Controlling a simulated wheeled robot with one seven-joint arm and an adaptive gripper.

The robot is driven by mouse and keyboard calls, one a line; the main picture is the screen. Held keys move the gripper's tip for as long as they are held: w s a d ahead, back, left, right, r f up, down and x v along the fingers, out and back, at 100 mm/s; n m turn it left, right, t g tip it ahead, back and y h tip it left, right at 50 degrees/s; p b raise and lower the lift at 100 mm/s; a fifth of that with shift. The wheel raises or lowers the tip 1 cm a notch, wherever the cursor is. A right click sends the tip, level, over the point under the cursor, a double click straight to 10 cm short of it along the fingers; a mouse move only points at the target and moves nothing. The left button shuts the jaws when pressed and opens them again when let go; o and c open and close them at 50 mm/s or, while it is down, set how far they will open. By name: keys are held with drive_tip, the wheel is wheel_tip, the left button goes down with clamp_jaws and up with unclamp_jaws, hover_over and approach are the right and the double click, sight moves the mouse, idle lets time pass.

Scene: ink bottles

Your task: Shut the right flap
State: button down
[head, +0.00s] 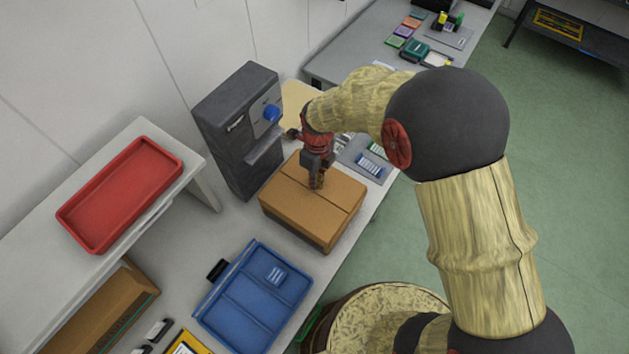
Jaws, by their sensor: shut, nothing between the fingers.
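A brown cardboard carton (290,215) stands on the grey bench in the middle of the head view. Its top looks flat, with a seam running across it from upper left to lower right. The flap panels on both sides of the seam appear to lie level; I see none standing up. My gripper (317,186) points down at the carton's top, close to the seam, with its fingers shut and empty. The fingertips are touching the top or just above it; I cannot tell which. My gripper hides a small part of the top.
A dark grey machine with a blue knob (271,112) stands close behind the carton, to the left. A blue divided tray (236,308) lies in front. A red tray (120,195) sits on a raised shelf at left. A grey mat with small items (366,165) lies to the right.

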wheel_tip(320, 180, up, 12)
drive_tip(key=shift+w+d+f, duration=0.2)
drive_tip(key=shift+w+f, duration=0.05)
drive_tip(key=shift+w, duration=0.1)
drive_tip(key=s+d+r+n+t+b, duration=0.3)
drive_tip(key=s+d+n+b, duration=0.3)
drive_tip(key=d+n, duration=0.5)
drive_tip(key=s+d+r+n+t+b, duration=0.3)
drive_tip(key=s+d+n+b, duration=0.3)
drive_tip(key=s+d+n, duration=0.4)
drive_tip(key=s+r+n, duration=0.1)
drive_tip(key=n, duration=0.2)
drive_tip(key=shift+s+d+r, duration=0.15)
drive_tip(key=shift+d+r, duration=0.2)
drive_tip(key=shift+d, duration=0.05)
